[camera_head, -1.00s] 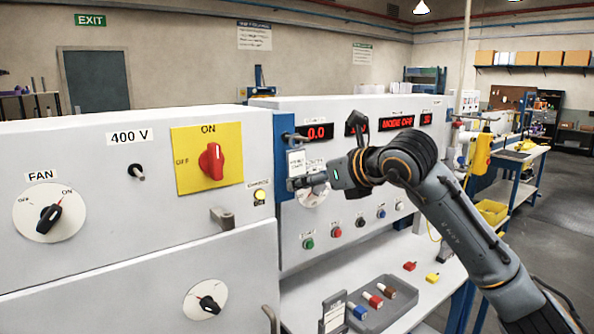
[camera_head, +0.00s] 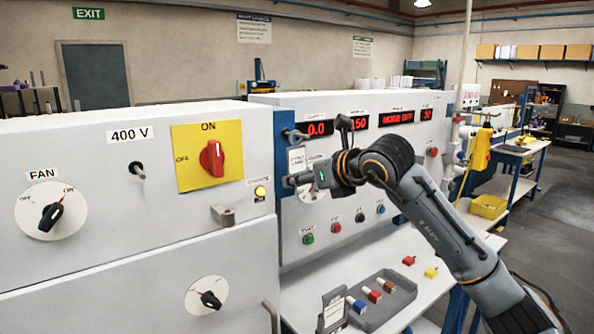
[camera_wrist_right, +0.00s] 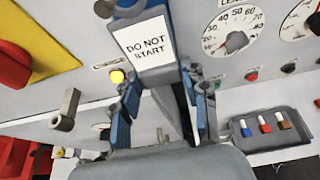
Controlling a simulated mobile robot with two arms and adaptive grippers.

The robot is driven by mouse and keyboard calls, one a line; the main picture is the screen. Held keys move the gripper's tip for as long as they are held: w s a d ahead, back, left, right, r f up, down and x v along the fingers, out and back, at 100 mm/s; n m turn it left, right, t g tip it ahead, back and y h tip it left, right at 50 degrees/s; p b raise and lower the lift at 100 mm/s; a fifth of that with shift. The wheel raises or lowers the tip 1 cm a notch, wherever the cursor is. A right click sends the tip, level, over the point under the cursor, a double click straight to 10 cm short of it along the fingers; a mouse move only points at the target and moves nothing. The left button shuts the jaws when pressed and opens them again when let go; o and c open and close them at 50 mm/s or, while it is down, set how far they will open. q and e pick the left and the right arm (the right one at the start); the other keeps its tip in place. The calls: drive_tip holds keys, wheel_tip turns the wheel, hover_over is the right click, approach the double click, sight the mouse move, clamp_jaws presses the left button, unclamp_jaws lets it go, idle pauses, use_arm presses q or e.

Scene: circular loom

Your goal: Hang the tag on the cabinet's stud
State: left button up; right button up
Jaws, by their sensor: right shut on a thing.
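The tag (camera_wrist_right: 145,40) is a white card reading "DO NOT START". In the head view the tag (camera_head: 297,158) stands in front of the blue strip between the cabinets, just below a dark peg (camera_head: 290,135). My right gripper (camera_head: 291,182) is shut on the tag's lower part. In the right wrist view its fingers (camera_wrist_right: 163,112) reach up to the card. Whether the tag still touches the peg is unclear. A dark stud (camera_head: 138,170) sticks out of the left cabinet (camera_head: 105,220), below the "400 V" label. My left gripper is out of view.
A yellow plate with a red rotary switch (camera_head: 211,160) lies between the stud and the tag. A grey latch (camera_head: 223,216) and a yellow lamp (camera_head: 260,192) are on the left cabinet. A grey tray (camera_head: 385,310) with several coloured plugs stands on the bench below.

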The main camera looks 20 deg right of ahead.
drive_tip(key=shift+s+r, duration=0.1)
drive_tip(key=shift+s, duration=0.1)
drive_tip(key=shift+c, duration=0.4)
drive_tip(key=shift+s+d+r+b, duration=0.2)
drive_tip(key=shift+s+d+b, duration=0.1)
drive_tip(key=shift+s, duration=0.1)
drive_tip(key=s, duration=0.1)
drive_tip(key=s+d+b, duration=0.1)
drive_tip(key=s, duration=0.1)
drive_tip(key=s+b, duration=0.1)
drive_tip(key=shift+s+d+r, duration=0.3)
drive_tip(key=shift+s, duration=0.05)
